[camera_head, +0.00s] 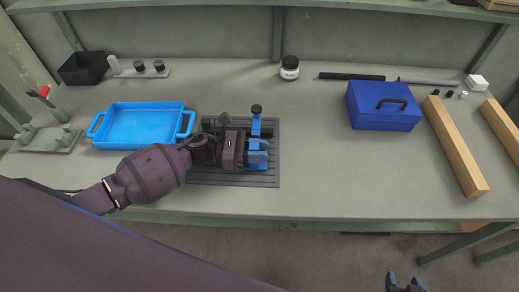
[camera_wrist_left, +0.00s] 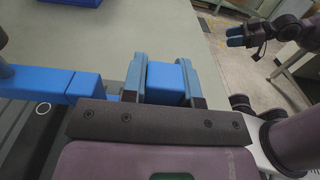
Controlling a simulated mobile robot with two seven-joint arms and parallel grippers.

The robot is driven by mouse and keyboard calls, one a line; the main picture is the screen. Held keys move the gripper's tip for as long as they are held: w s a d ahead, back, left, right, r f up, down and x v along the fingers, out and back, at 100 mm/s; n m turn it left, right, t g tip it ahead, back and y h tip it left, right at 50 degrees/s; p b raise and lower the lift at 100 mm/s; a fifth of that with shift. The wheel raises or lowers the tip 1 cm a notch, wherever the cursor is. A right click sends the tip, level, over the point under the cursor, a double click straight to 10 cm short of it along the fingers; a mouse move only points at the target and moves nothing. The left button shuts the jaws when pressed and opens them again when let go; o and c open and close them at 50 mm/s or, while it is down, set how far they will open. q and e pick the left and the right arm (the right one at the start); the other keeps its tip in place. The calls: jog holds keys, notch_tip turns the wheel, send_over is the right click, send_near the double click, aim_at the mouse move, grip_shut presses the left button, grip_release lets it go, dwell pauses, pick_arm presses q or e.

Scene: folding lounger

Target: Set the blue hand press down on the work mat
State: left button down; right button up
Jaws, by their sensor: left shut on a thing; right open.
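The blue hand press (camera_head: 256,128) with a black knob stands upright over the right half of the dark ribbed work mat (camera_head: 232,181). My left gripper (camera_head: 257,152) reaches in from the left and is shut on the press. In the left wrist view a blue block of the press (camera_wrist_left: 166,84) sits between the two fingers, and a blue arm of it (camera_wrist_left: 45,83) runs off to the left above the mat (camera_wrist_left: 32,135). I cannot tell whether its base touches the mat. My right gripper (camera_head: 405,286) is open and empty at the bottom edge, off the bench.
A blue tray (camera_head: 143,126) stands left of the mat, behind my left arm. A blue toolbox (camera_head: 383,106) and a wooden bar (camera_head: 455,147) are to the right. A jar (camera_head: 289,68) stands at the back. The bench between mat and toolbox is clear.

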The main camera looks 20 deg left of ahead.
pick_arm(q)
jog(key=shift+f, duration=0.1)
pick_arm(e)
jog(key=shift+w, duration=0.15)
jog(key=shift+f, duration=0.2)
pick_arm(q)
jog(key=shift+f, duration=0.1)
pick_arm(e)
jog(key=shift+s+f, duration=0.45)
jog(key=shift+s, duration=0.15)
pick_arm(q)
jog(key=c, duration=0.8)
grip_release()
jog(key=shift+f, duration=0.1)
pick_arm(e)
jog(key=shift+w+r, duration=0.35)
jog(key=shift+w, duration=0.15)
pick_arm(q)
jog(key=shift+a, duration=0.1)
